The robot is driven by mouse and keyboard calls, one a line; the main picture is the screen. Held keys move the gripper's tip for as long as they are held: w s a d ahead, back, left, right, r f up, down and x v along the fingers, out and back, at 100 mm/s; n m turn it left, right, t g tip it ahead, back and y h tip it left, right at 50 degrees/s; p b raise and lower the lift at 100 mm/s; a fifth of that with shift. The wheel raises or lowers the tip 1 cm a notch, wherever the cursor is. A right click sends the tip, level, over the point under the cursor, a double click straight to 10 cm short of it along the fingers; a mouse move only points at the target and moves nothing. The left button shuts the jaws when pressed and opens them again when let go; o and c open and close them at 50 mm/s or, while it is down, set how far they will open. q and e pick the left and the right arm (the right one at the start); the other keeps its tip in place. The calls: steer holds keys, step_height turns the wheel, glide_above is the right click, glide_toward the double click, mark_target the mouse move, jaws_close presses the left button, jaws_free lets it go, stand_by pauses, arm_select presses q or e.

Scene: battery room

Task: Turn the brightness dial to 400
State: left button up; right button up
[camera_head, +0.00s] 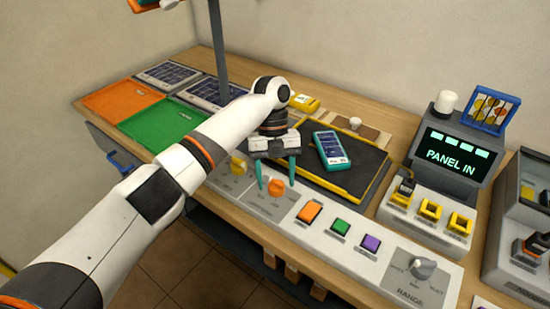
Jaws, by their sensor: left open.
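An orange dial (276,188) sits on the light front control panel (300,226). A yellow dial (238,167) sits to its left, partly behind my left arm. A grey dial (424,267) marked RANGE is at the panel's right end. The small print at the orange and yellow dials is too small to read, so I cannot tell which is brightness. My left gripper (276,181) points down with its teal fingers apart, one on each side of the orange dial as seen from here. I cannot tell whether they touch it. My right gripper is not in view.
Orange (309,212), green (340,227) and purple (371,243) buttons lie right of the dial. Behind is a black yellow-edged mat (358,190) with a teal device (331,150). A display (451,156) reads PANEL IN. Orange (122,98) and green (160,125) trays lie left.

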arm_select(q)
steer(key=p+v, duration=0.1)
steer(key=v, duration=1)
steer(key=shift+r, duration=0.2)
steer(key=shift+s+f, duration=0.1)
